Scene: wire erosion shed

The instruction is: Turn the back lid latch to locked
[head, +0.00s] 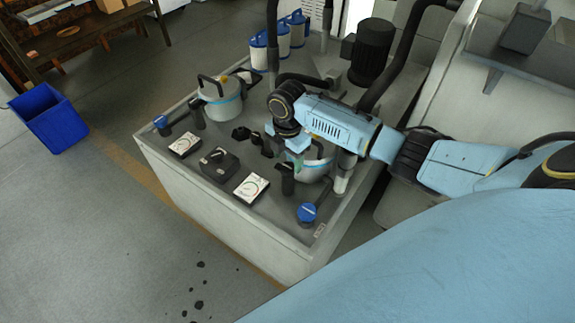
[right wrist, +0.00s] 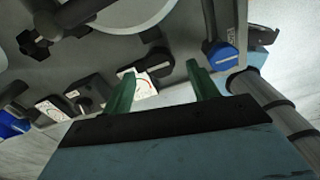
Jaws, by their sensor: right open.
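Two pale blue lidded vessels stand on the grey cabinet top (head: 222,133). The back vessel (head: 220,105) has a lid with a black arched handle (head: 208,84). Small black fittings sit beside it (head: 197,118), but I cannot tell which is its latch or how it is turned. The other vessel (head: 312,171) is nearer me, partly hidden by my right arm. My right gripper (head: 287,150) is above this nearer vessel, apart from the back one. In the right wrist view the green fingers of the gripper (right wrist: 162,75) are spread and empty. My left gripper is not in view.
White dial plates (head: 250,187) flank a black box (head: 219,164) along the cabinet's front. A blue-topped valve (head: 307,212) stands at the near corner. Behind are blue-capped canisters (head: 258,54) and a black motor (head: 372,50). A blue bin (head: 50,118) stands on the floor.

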